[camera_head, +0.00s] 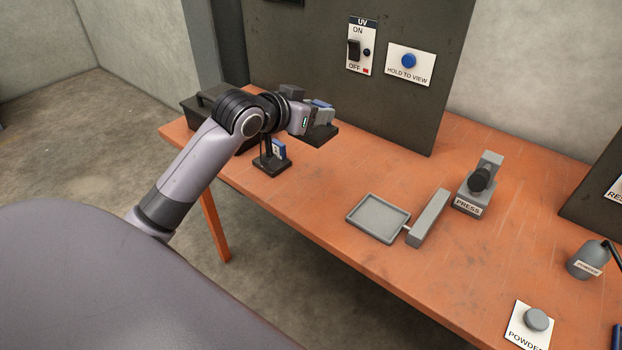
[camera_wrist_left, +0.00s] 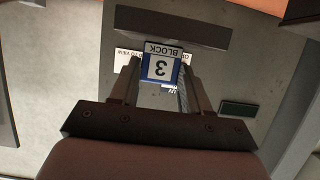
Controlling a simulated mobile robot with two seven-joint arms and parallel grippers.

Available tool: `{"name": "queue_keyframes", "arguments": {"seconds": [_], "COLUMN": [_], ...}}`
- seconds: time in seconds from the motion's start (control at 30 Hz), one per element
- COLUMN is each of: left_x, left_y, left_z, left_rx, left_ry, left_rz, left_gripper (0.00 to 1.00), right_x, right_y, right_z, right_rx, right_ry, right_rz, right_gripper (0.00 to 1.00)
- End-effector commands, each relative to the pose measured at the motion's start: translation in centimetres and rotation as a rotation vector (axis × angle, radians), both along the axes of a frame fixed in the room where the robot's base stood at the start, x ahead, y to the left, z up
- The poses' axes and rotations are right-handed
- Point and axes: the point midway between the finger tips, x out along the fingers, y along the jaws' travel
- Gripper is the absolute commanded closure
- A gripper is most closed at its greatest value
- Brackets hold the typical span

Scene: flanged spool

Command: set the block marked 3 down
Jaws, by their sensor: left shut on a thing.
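The block marked 3 (camera_wrist_left: 161,65) is blue with a white label reading "BLOCK 3". It sits between the two fingers of my left gripper (camera_wrist_left: 160,80) in the left wrist view. In the head view my left gripper (camera_head: 320,112) is over the far left part of the table, shut on the block, whose blue part (camera_head: 322,104) shows only slightly. A dark flat piece (camera_head: 320,136) shows just below the gripper; I cannot tell whether the block touches it. My right gripper is not in view.
A second blue labelled block (camera_head: 279,149) is at a black stand (camera_head: 272,165) below my left wrist. A black box (camera_head: 205,108) is at the table's left end. A grey tray (camera_head: 379,219) and the press (camera_head: 479,185) stand to the right. The orange table (camera_head: 350,165) is clear between.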

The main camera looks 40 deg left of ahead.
Motion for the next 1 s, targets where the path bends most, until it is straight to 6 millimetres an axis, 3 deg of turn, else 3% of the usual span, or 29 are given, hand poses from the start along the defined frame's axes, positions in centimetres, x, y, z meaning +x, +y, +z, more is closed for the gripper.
{"name": "queue_keyframes", "arguments": {"seconds": [0.03, 0.2, 0.4, 0.67, 0.9, 1.0], "left_x": [0.0, 0.0, 0.0, 0.0, 0.0, 0.0], "left_y": [0.0, 0.0, 0.0, 0.0, 0.0, 0.0], "left_z": [-1.6, -5.9, -10.0, -12.2, -15.4, -15.8], "left_rx": [-0.001, -0.001, -0.001, 0.001, 0.000, 0.001], "left_ry": [0.000, -0.001, -0.005, -0.007, -0.006, -0.008], "left_rz": [0.002, 0.001, 0.001, 0.001, 0.001, 0.001], "left_gripper": [1.00, 1.00, 1.00, 1.00, 1.00, 1.00], "right_x": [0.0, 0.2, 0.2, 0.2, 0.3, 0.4], "right_y": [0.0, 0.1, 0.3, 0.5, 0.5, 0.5], "right_z": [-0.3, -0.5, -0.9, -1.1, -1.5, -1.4], "right_rx": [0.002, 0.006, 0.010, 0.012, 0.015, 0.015], "right_ry": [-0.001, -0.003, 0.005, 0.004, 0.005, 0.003], "right_rz": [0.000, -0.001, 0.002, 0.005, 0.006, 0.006], "right_gripper": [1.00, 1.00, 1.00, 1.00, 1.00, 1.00]}}
